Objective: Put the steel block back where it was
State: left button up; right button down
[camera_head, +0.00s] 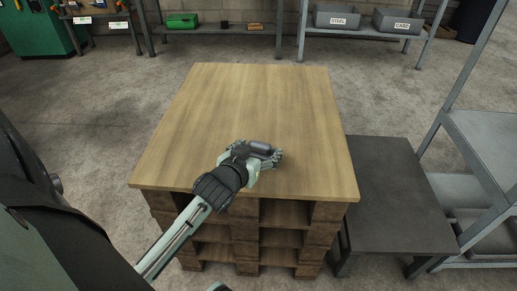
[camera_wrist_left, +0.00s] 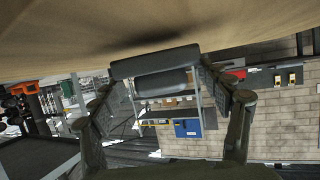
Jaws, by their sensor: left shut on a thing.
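My left gripper (camera_head: 264,152) is over the near half of the wooden tabletop (camera_head: 255,100). It is shut on a dark grey block with rounded edges, the steel block (camera_head: 260,146). In the left wrist view the block (camera_wrist_left: 160,82) lies across between the two fingers of the left gripper (camera_wrist_left: 158,88). That view is upside down, with the tabletop (camera_wrist_left: 60,40) along its top and a dark shadow close to the block. I cannot tell whether the block touches the tabletop.
The tabletop is otherwise bare and rests on stacked pallets (camera_head: 285,215). A low dark table (camera_head: 395,190) stands at its right, beside a grey metal shelf (camera_head: 485,140). Behind, grey bins marked STEEL (camera_head: 337,17) and CARD (camera_head: 398,21) and a green box (camera_head: 182,20) stand on shelves.

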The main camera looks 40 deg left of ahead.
pick_arm(q)
jog(key=shift+f, duration=0.6)
pick_arm(e)
jog(key=shift+s+f, duration=0.35)
jog(key=shift+s, duration=0.2)
jog(key=shift+w, duration=0.1)
pick_arm(q)
jog(key=shift+f, duration=0.15)
pick_arm(e)
jog(key=shift+w+r, duration=0.45)
jog(key=shift+r, duration=0.05)
pick_arm(q)
jog(key=o, duration=1.7)
jog(key=shift+o, duration=0.2)
pick_arm(e)
jog(key=shift+s+f, duration=0.25)
jog(key=shift+s, duration=0.3)
